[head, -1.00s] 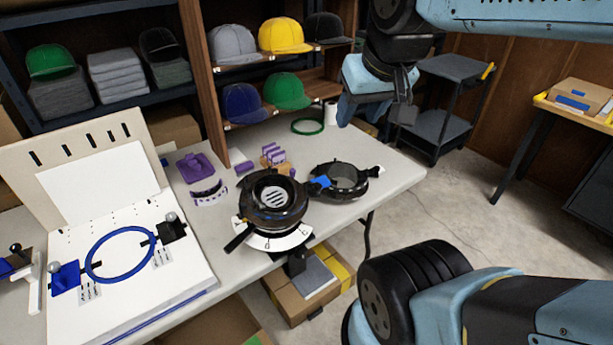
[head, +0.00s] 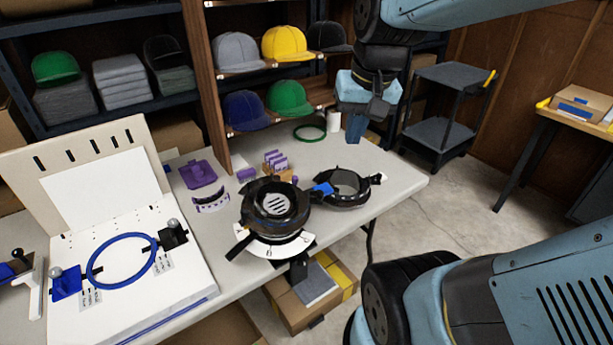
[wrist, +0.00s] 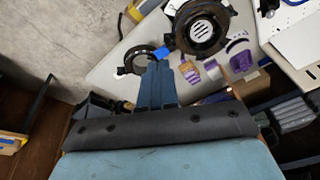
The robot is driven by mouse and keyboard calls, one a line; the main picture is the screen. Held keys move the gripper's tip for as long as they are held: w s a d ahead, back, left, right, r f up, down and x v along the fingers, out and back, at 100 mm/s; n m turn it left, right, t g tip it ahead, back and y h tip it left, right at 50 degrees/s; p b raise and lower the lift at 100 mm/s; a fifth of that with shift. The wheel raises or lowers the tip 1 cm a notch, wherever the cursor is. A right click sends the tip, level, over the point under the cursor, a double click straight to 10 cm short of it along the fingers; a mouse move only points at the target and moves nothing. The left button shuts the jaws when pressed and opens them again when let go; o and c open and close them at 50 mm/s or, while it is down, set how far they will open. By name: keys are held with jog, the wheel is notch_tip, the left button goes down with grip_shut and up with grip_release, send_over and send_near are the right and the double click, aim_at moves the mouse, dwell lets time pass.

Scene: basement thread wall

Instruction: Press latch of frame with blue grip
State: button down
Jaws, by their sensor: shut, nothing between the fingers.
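The black round frame with the blue grip (head: 323,189) lies open toward the right end of the white table. Its ring (head: 349,188) sits beside the larger black round base (head: 275,208), and the blue grip lies between them. A small part with a white tip (head: 377,177) sticks out at the ring's right side; I cannot tell if it is the latch. My gripper (head: 354,128) is shut and empty, pointing down above and behind the ring. In the wrist view, my shut fingers (wrist: 156,85) appear just below the ring (wrist: 139,60), near the blue grip (wrist: 161,54).
A white board with a blue hoop (head: 122,257) stands at the left. Purple pieces (head: 198,174), a green ring (head: 309,132) and a white roll (head: 333,121) are on the table. Caps fill the shelves behind. A dark cart (head: 447,105) stands at the right, with bare floor before it.

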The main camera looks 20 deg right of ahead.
jog(key=w+d+f+m+t+y, duration=0.2)
jog(key=w+d+f+m+y, duration=0.1)
jog(key=f+m+y, duration=0.4)
jog(key=w+d+f+m+t+y, duration=0.2)
jog(key=f+m+y, duration=0.6)
jog(key=f+m, duration=0.5)
jog(key=w+d+f+m+t+y, duration=0.2)
jog(key=w+d+f+m+y, duration=0.2)
jog(key=f, duration=1.6)
jog(key=shift+w+d+f+m+y, duration=0.15)
jog(key=shift+w+d+m+y, duration=0.4)
jog(key=shift+m+y, duration=2)
jog(key=shift+s+d+m+h, duration=0.15)
jog(key=shift+m+h, duration=0.6)
